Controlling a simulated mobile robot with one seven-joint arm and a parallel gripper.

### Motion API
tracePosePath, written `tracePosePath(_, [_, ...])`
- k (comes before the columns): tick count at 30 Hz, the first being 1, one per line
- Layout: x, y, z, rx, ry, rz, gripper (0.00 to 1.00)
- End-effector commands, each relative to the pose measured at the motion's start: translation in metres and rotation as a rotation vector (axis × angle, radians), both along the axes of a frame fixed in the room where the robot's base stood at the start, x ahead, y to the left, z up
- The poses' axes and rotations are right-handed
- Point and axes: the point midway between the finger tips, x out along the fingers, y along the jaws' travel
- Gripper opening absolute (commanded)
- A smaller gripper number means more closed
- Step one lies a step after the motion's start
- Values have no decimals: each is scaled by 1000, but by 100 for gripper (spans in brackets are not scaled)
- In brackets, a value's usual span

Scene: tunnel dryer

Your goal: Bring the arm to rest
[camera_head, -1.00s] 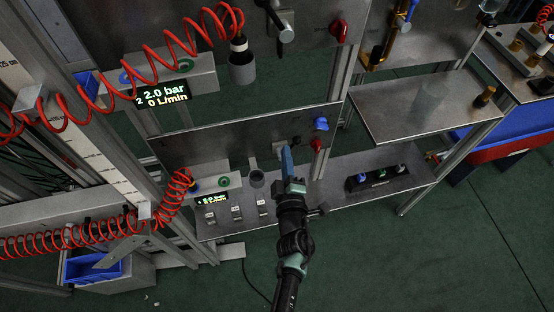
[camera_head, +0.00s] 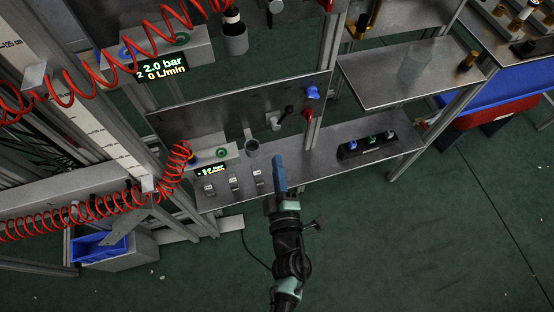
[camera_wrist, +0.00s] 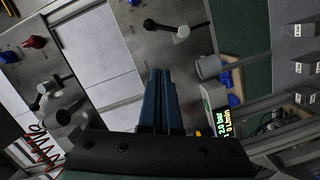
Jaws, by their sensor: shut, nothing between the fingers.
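My gripper (camera_head: 279,174) has blue fingers and stands over the front edge of the lower metal shelf (camera_head: 330,148) in the head view. The fingers are closed against each other with nothing between them, and they show side by side in the wrist view (camera_wrist: 160,98). My arm extends up from the bottom middle of the head view. The gripper appears apart from the panel (camera_head: 225,112) behind the shelf, which carries a black-handled valve (camera_head: 282,117).
A grey cup (camera_head: 251,142), several small labelled blocks (camera_head: 234,183) and a black strip with coloured knobs (camera_head: 367,148) are on or near the lower shelf. Red coiled hoses (camera_head: 95,228) hang at left. A pressure display (camera_head: 161,68) is above. Green floor (camera_head: 400,250) is open at lower right.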

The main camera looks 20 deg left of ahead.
Motion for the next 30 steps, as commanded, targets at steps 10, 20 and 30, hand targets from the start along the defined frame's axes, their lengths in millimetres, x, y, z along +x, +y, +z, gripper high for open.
tracePosePath(10, [0,0,0,1,0,0,0])
tracePosePath(20, [52,-21,80,92,-110,-109,0])
tracePosePath(30, [114,-83,326,494,-377,-309,0])
